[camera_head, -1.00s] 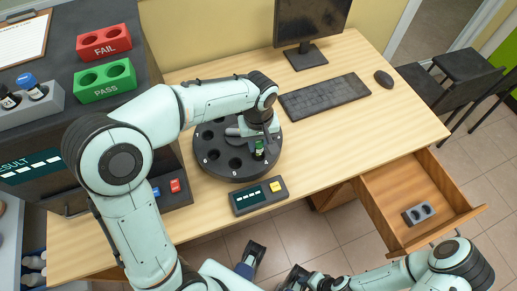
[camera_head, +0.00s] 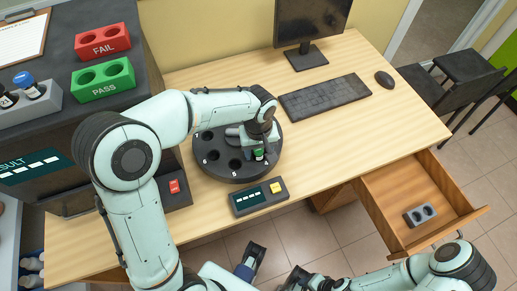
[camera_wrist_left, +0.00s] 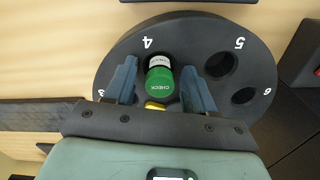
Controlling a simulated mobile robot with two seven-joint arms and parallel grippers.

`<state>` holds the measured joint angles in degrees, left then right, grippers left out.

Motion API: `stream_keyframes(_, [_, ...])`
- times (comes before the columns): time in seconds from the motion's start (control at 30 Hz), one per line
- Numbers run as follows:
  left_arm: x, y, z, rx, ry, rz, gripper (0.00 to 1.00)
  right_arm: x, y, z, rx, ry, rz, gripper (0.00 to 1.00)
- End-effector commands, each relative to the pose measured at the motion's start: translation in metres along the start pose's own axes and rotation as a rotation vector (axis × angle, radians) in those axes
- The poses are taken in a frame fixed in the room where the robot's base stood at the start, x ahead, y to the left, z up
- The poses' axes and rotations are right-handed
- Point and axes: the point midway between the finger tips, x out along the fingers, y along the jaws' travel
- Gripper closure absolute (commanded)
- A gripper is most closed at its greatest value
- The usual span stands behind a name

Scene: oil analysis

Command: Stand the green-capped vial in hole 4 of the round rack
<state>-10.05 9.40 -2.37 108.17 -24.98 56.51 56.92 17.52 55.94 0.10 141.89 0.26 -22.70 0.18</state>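The green-capped vial (camera_head: 258,153) stands at the front part of the dark round rack (camera_head: 229,172). In the left wrist view its green cap (camera_wrist_left: 160,80) faces the camera. A white band shows beyond the cap, just beside the printed 4. The vial's lower end is hidden at hole 4, so its depth is unclear. My left gripper (camera_wrist_left: 159,78) is open around the vial, with a narrow gap on each side. In the head view this gripper (camera_head: 260,147) hangs over the rack. My right gripper (camera_head: 297,278) is at the bottom edge, away from the desk; its fingers are unclear.
Holes by 5 and 6 look empty. A panel with a yellow button (camera_head: 276,187) lies before the rack. The keyboard (camera_head: 325,97) and monitor (camera_head: 311,20) stand behind it. The open drawer (camera_head: 385,205) holds a small grey holder (camera_head: 420,214). Green PASS (camera_head: 104,85) and red FAIL (camera_head: 102,45) blocks sit left.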

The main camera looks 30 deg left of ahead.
Motion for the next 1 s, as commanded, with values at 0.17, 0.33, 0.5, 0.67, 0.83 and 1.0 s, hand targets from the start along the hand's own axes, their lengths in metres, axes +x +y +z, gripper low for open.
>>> stream_keyframes(0.17, [-0.009, 0.001, 0.0, 0.0, 0.002, 0.002, 0.45, -0.003, -0.001, 0.001, 0.0, -0.004, 0.001, 0.57])
stream_keyframes(0.33, [-0.04, 0.001, -0.001, -0.001, 0.004, 0.005, 0.45, -0.006, -0.001, 0.003, 0.001, -0.009, 0.002, 0.57])
stream_keyframes(0.5, [-0.078, 0.001, -0.001, 0.0, 0.004, 0.004, 0.45, -0.011, -0.002, 0.006, 0.001, -0.017, 0.004, 0.57])
stream_keyframes(0.67, [-0.106, 0.001, 0.0, 0.001, 0.003, 0.003, 0.45, -0.015, -0.003, 0.006, 0.001, -0.017, 0.004, 0.57])
stream_keyframes(0.83, [-0.121, 0.001, 0.0, 0.0, 0.001, 0.002, 0.45, -0.018, -0.004, 0.006, 0.001, -0.016, 0.003, 0.57])
stream_keyframes(1.0, [-0.124, 0.0, 0.0, 0.0, 0.0, 0.0, 0.45, -0.018, -0.004, 0.006, 0.001, -0.016, 0.003, 0.57])
